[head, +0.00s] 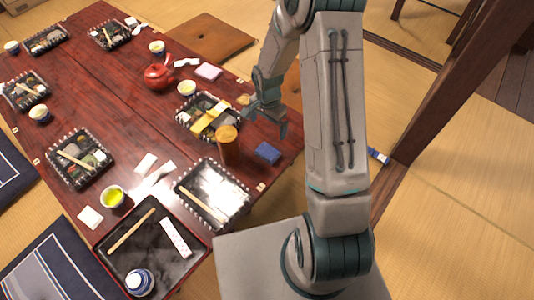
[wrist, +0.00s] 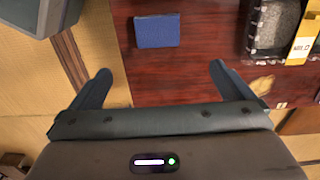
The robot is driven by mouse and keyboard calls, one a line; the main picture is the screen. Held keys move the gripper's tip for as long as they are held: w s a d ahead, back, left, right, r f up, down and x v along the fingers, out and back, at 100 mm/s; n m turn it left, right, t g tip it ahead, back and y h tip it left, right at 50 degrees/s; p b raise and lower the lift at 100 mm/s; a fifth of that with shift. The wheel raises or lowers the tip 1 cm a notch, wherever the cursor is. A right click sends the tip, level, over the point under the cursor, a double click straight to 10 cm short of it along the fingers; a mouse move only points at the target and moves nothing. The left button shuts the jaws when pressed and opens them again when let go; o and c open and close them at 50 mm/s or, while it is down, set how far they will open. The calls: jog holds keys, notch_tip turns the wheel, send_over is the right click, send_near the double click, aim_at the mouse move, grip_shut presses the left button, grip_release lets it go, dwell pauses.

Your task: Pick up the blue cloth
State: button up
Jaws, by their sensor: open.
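The blue cloth (head: 267,153) is a small folded rectangle lying flat on the red-brown table, near its right edge in the head view. My gripper (head: 272,122) is above the table edge, beyond the cloth in the head view. In the wrist view my gripper (wrist: 161,75) has its two fingers spread wide apart, with nothing between them. It is apart from the cloth.
An empty-looking black box (head: 212,194) is nearer. A red teapot (head: 158,77) stands farther back. A wooden post (head: 440,100) rises at right.

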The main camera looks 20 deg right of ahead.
jog(key=b, duration=0.3)
send_over(268, 150)
jog(key=f, duration=0.9)
jog(key=shift+w+f, duration=0.1)
jog(key=shift+w, duration=0.25)
jog(key=shift+s+a+f+b, duration=0.15)
jog(key=shift+f+b, duration=0.15)
jog(key=shift+f, duration=0.6)
jog(key=shift+s+d+f+b, duration=0.1)
jog(key=shift+f+b, duration=0.15)
jog(key=shift+f, duration=0.65)
jog(key=shift+s+a+f+b, duration=0.15)
jog(key=shift+f+b, duration=0.15)
jog(key=shift+f, duration=0.6)
jog(key=shift+d, duration=0.1)
jog(key=c, duration=1)
